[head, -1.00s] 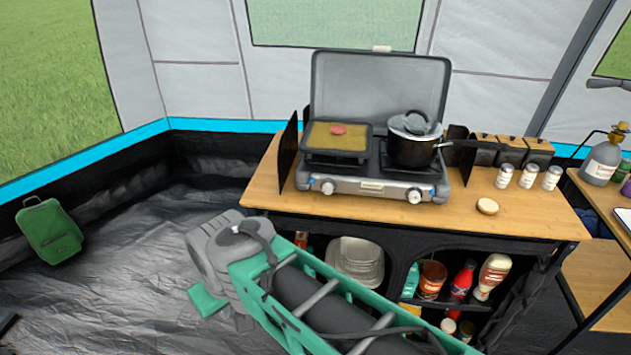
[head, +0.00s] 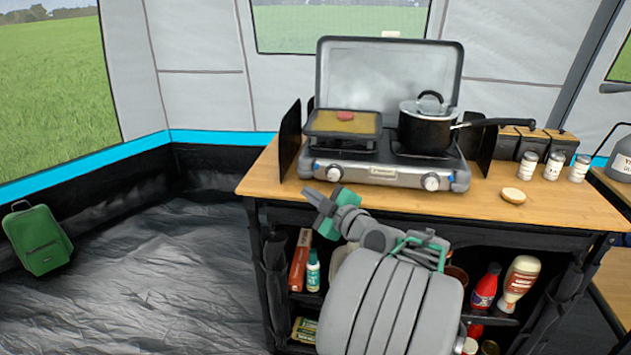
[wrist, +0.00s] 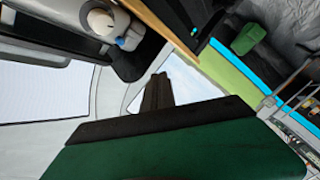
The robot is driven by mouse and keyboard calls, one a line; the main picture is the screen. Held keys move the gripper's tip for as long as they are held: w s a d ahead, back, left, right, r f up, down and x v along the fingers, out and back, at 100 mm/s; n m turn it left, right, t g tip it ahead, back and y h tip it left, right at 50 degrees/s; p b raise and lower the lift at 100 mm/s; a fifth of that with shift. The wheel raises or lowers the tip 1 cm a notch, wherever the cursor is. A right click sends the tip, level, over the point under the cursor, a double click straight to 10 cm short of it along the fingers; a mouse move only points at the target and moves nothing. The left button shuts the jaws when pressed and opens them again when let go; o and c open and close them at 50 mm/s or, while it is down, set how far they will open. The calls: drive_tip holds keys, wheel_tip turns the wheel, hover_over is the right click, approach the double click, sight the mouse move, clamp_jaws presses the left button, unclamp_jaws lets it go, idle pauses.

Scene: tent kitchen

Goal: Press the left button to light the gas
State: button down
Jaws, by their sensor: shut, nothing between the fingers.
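A camping stove (head: 383,172) with its lid raised stands on the wooden counter. Its left knob (head: 334,172), on the front panel, is silver with a blue mark beside it; it also seems to show at the top of the wrist view (wrist: 102,20). A matching right knob (head: 430,181) sits at the panel's other end. My gripper (head: 328,208) is shut and empty, in front of and slightly below the left knob. It looks apart from the knob, though the exact gap is hard to judge. In the wrist view its dark fingers (wrist: 157,93) point up the picture.
A griddle (head: 343,123) with a pinkish piece of food on it covers the left burner. A lidded pot (head: 425,132) stands on the right burner, its handle pointing right. Dark wind shields flank the stove. Shakers (head: 552,166) stand at the right. Shelves below hold bottles.

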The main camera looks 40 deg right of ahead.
sight(316, 167)
drive_tip(key=shift+r, duration=0.1)
drive_tip(key=w+d, duration=0.1)
drive_tip(key=d, duration=0.1)
drive_tip(key=w+d, duration=0.2)
drive_tip(key=w+d+p, duration=0.1)
drive_tip(key=d, duration=0.1)
drive_tip(key=shift+w+f, duration=0.25)
drive_tip(key=shift+f, duration=0.05)
drive_tip(key=shift+w+d+r, duration=0.25)
drive_tip(key=shift+w+d, duration=0.15)
drive_tip(key=shift+d, duration=0.1)
drive_tip(key=shift+f+b, duration=0.1)
drive_tip(key=shift+b, duration=0.25)
idle(1.3)
drive_tip(key=shift+w+d+b, duration=0.15)
drive_tip(key=shift+b, duration=0.15)
drive_tip(key=shift+w+d, duration=0.15)
